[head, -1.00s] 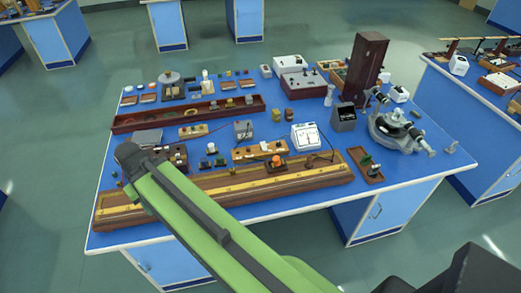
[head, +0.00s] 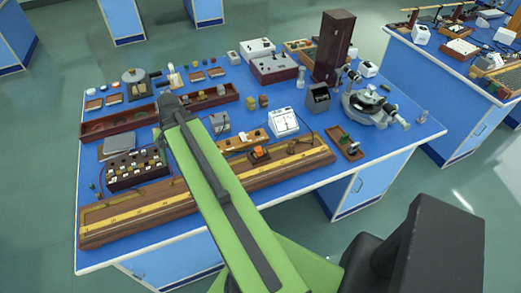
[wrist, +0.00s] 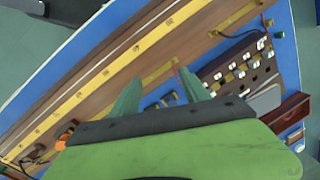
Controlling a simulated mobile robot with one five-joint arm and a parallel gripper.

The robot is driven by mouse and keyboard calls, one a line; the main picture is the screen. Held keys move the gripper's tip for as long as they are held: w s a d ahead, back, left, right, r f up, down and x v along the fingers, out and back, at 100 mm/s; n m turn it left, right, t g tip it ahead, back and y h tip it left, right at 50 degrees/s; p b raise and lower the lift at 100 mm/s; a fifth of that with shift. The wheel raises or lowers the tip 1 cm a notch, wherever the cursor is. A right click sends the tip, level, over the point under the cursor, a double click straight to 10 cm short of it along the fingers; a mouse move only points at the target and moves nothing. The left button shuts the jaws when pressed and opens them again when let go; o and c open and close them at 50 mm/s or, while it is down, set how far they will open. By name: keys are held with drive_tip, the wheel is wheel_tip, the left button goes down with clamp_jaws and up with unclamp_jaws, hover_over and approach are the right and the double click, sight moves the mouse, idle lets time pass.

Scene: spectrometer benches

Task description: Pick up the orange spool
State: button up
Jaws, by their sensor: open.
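A small orange, rounded piece (head: 260,152) sits on a dark block by the long wooden ruler board; it may be the orange spool, but its shape is too small to be sure. In the wrist view an orange piece (wrist: 66,137) shows at the lower left, partly cut off by my gripper body. My gripper (wrist: 160,90) is open and empty, its two green fingers pointing over the board and the dark peg box, well to the right of the orange piece. In the head view my gripper is hidden behind my green arm.
The ruler board (head: 130,216) runs along the bench's front edge. A dark peg box (head: 136,168), a white meter (head: 283,122), a tall brown cabinet (head: 331,48) and a spectrometer (head: 372,106) crowd the blue bench.

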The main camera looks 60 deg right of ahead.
drive_tip(key=s+d+r+m+t+p, duration=0.1)
drive_tip(key=s+d+r+m, duration=0.1)
drive_tip(key=s+d+m, duration=0.6)
drive_tip(key=s+d+r+m+t+p, duration=0.1)
drive_tip(key=s+d+r+m, duration=0.3)
drive_tip(key=d, duration=0.7)
drive_tip(key=m+t+p, duration=0.1)
drive_tip(key=m+t, duration=0.1)
drive_tip(key=m, duration=0.4)
approach(259, 149)
drive_tip(key=shift+g, duration=0.3)
drive_tip(key=b+x, duration=0.1)
drive_tip(key=b, duration=0.2)
drive_tip(key=b+x, duration=0.2)
drive_tip(key=b, duration=0.2)
drive_tip(key=b+x, duration=0.2)
drive_tip(key=b, duration=0.2)
drive_tip(key=shift+w+a, duration=0.15)
drive_tip(key=shift+w, duration=0.15)
drive_tip(key=shift+w+h, duration=0.1)
drive_tip(key=shift+h, duration=0.2)
drive_tip(key=b+x, duration=0.4)
drive_tip(key=b, duration=0.1)
drive_tip(key=shift+f, duration=0.45)
drive_tip(key=shift+w+f, duration=0.15)
drive_tip(key=shift+f, duration=0.05)
drive_tip(key=shift+r, duration=0.2)
clamp_jaws()
